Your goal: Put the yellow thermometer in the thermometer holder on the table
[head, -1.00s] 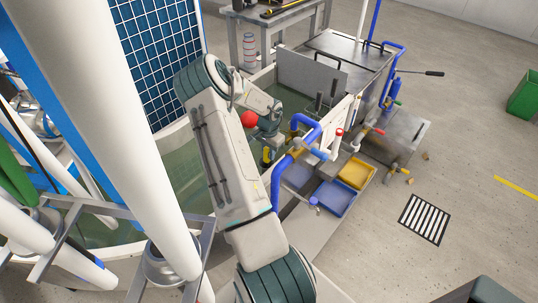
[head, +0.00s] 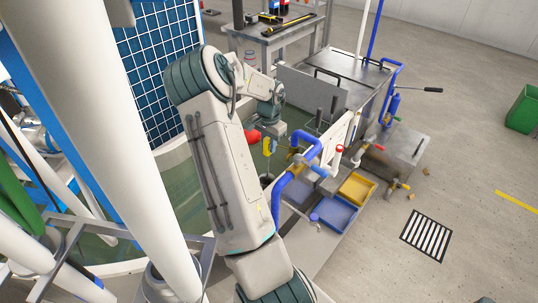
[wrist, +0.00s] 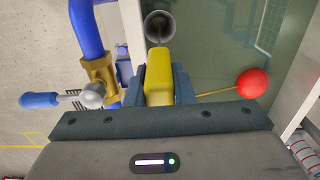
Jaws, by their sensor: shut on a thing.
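My gripper (head: 270,137) is shut on the yellow thermometer (head: 269,147), which hangs upright with a thin stem below it, beside the blue pipe at the tank edge. In the wrist view the yellow thermometer body (wrist: 158,82) sits between the two fingers of my gripper (wrist: 159,92). A grey round cup (wrist: 158,26) shows just beyond the thermometer; in the head view a dark cup (head: 266,181) is below its stem. I cannot tell whether the stem tip is clear of the cup. The work table (head: 275,38) stands at the back; I cannot make out the thermometer holder on it.
A red ball float (wrist: 252,83) on a yellow rod is close to my gripper. Blue pipes (head: 291,177) with a brass valve (wrist: 98,75) stand beside it. Blue (head: 336,214) and yellow (head: 357,187) bins lie lower right. Open floor is at the right.

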